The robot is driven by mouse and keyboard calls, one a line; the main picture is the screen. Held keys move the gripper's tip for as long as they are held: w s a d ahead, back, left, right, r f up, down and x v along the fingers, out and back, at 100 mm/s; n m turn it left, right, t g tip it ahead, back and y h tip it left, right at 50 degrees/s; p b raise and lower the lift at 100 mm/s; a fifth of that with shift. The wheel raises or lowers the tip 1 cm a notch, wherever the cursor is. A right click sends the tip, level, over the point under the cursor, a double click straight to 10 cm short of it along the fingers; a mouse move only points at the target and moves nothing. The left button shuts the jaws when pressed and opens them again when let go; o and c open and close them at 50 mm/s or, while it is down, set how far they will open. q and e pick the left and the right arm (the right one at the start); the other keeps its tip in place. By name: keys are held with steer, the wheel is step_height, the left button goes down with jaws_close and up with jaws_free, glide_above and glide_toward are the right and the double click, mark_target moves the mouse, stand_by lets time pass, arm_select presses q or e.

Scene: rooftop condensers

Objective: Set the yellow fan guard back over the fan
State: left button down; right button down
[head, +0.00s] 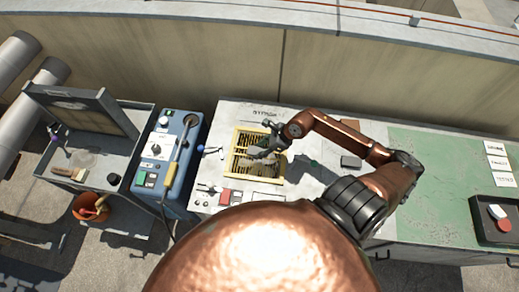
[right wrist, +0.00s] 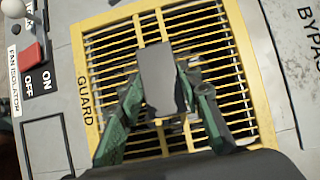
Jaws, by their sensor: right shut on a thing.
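The yellow fan guard (head: 236,150) is a square frame with slats and lies at the grey panel of the bench. In the right wrist view the guard (right wrist: 242,60) fills the middle, with the word GUARD on its left side. My right gripper (head: 262,150) is over the guard's middle. Its green fingers (right wrist: 161,82) are closed on a grey block, seemingly the guard's handle (right wrist: 160,72). The fan is hidden under the slats, and I cannot tell whether the guard is fully seated. My left gripper is not in view.
A red isolator switch (right wrist: 32,53) marked ON and OFF is beside the guard. A blue machine (head: 172,150) stands left of the panel, with an open grey box (head: 88,150) beyond it. A green worktop (head: 440,170) with a dark tray (head: 490,232) is at right.

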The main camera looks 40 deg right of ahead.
steer(key=shift+f, duration=0.1)
steer(key=c, duration=1.3)
jaws_free()
steer(key=v, duration=1.2)
steer(key=shift+a, duration=0.1)
